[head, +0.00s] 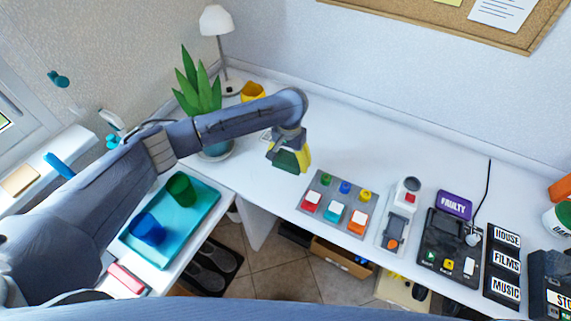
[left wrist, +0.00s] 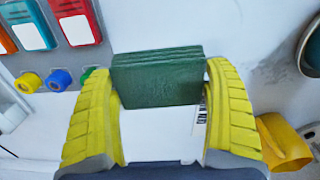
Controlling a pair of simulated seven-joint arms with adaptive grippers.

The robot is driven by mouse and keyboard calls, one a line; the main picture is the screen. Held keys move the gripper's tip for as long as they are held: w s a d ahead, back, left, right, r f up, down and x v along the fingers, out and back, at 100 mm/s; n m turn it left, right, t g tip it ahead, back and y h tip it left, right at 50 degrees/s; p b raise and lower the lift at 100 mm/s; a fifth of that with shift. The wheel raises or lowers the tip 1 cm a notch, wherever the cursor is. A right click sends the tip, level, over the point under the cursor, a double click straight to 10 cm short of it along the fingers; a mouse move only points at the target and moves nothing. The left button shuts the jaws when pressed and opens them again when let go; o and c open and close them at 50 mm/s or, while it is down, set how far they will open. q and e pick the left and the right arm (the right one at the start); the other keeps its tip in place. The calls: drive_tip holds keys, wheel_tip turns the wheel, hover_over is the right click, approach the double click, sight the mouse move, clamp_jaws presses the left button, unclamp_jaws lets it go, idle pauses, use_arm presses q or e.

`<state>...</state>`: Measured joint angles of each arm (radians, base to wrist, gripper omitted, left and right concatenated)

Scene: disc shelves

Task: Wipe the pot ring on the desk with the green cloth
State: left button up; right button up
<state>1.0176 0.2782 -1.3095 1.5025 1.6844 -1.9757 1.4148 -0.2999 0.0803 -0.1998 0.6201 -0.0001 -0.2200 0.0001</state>
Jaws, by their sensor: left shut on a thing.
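The green cloth (head: 285,161) is a folded dark green pad. My left gripper (head: 291,158) is shut on it over the desk (head: 350,150), right of the potted plant. In the left wrist view the cloth (left wrist: 157,78) sits between the yellow fingertips (left wrist: 160,88). I cannot tell whether it touches the desk. A faint grey smudge (left wrist: 282,72) lies by the plant pot (left wrist: 313,50) in that view; I cannot tell if it is the pot ring or shadow. No clear ring shows in the head view, where my arm hides part of the desk. My right gripper is not in view.
The plant (head: 199,95), yellow mug (head: 252,91) and white lamp (head: 216,25) stand at the back left. A button panel (head: 325,218) lies right of the gripper. A teal tray (head: 205,222) holds two cups. The desk behind the panel is clear.

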use_arm(q)
drive_tip(key=shift+r, duration=0.6)
drive_tip(key=shift+a, duration=0.1)
